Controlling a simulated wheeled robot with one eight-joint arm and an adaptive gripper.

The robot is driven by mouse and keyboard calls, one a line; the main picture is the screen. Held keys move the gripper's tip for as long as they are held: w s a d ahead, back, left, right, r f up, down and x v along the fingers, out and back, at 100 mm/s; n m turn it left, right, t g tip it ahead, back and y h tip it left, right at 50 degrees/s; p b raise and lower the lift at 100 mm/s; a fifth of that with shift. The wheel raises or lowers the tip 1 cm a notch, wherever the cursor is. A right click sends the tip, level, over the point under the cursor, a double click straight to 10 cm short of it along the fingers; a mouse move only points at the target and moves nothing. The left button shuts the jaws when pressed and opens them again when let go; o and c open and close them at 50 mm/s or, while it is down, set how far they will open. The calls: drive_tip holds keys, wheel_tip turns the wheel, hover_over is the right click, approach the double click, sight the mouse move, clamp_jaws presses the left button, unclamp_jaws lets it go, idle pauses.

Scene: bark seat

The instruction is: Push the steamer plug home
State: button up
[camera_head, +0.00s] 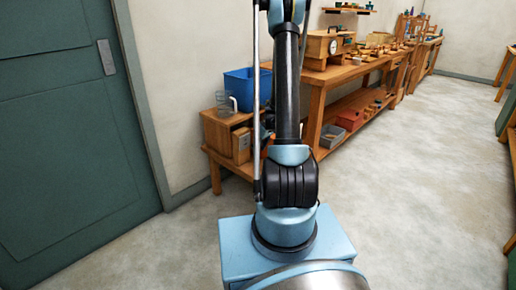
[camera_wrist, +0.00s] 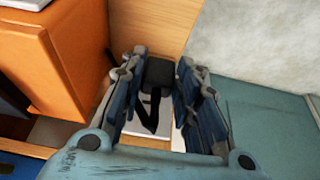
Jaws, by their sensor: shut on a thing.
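In the wrist view a black plug (camera_wrist: 158,75) sits between the two dark blue fingers of my gripper (camera_wrist: 162,64), which is shut on it. A black strip, perhaps its cord, hangs below it toward the camera. A pale plate (camera_wrist: 148,128) lies behind and below the plug; I cannot tell whether it is the socket, or how far in the plug sits. In the head view my own arm hides the gripper and plug. The steamer cannot be made out with certainty.
In the wrist view an orange-brown block (camera_wrist: 65,55) stands close to the left finger, and a wooden panel (camera_wrist: 150,25) is behind. In the head view a wooden bench (camera_head: 316,85) runs along the wall, with a blue bin (camera_head: 240,85). The floor (camera_head: 420,170) at right is clear.

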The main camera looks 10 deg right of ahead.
drive_tip(key=shift+w, duration=0.1)
drive_tip(key=w+a, duration=0.1)
drive_tip(key=w, duration=0.1)
drive_tip(key=w+a, duration=0.2)
drive_tip(key=shift+w+a, duration=0.15)
drive_tip(key=shift+w, duration=0.05)
idle(0.4)
drive_tip(key=shift+r, duration=0.15)
idle(0.6)
drive_tip(key=shift+w+a, duration=0.4)
drive_tip(key=shift+w, duration=0.2)
idle(1.8)
drive_tip(key=o, duration=1.1)
drive_tip(key=shift+c, duration=0.2)
